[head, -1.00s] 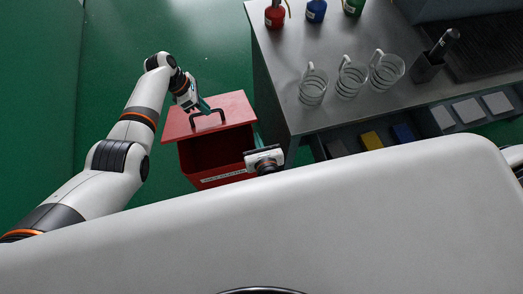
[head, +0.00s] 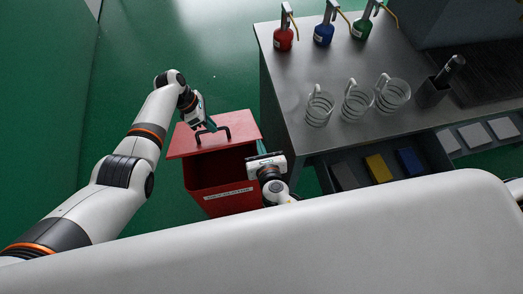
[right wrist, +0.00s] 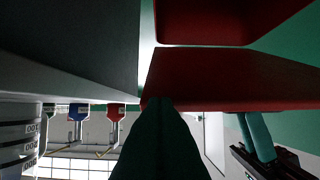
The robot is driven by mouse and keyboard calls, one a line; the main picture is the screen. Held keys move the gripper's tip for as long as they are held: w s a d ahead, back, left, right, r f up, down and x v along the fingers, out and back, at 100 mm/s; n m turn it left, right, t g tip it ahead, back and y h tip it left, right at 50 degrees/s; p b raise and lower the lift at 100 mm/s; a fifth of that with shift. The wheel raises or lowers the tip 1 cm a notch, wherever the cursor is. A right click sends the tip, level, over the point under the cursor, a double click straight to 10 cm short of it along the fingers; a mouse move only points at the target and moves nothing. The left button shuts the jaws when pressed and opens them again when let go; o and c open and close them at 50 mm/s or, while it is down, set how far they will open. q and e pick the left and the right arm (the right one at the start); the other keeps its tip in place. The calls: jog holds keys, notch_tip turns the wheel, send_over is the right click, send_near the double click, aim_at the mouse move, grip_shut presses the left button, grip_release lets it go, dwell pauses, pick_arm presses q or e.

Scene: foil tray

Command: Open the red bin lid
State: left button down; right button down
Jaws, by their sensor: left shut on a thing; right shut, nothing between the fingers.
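The red bin (head: 228,200) stands on the floor left of the metal bench, with a white label on its front. Its red lid (head: 232,128) is raised off the body at the front, and the dark inside shows beneath it. A black handle (head: 226,132) is on the lid. My left gripper (head: 209,125) is shut on the handle. My right gripper (head: 262,149) is shut and empty at the bin's right side, close to the lid's edge. The right wrist view shows its fingers (right wrist: 160,140) close to the red lid (right wrist: 230,78), with a gap between lid and bin body (right wrist: 225,18).
The metal bench (head: 290,90) stands close on the right, with glass beakers (head: 357,103) and coloured dispenser bottles (head: 323,34) on top. A drawer with coloured blocks (head: 378,168) is open at its front. Green floor (head: 225,60) is clear behind the bin.

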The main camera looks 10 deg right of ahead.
pick_arm(q)
jog(key=shift+w+a+f, duration=0.1)
jog(key=shift+w+a, duration=0.05)
jog(key=shift+a, duration=0.05)
jog(key=c, duration=1.5)
grip_release()
jog(key=shift+o, duration=0.2)
jog(key=shift+d, duration=0.15)
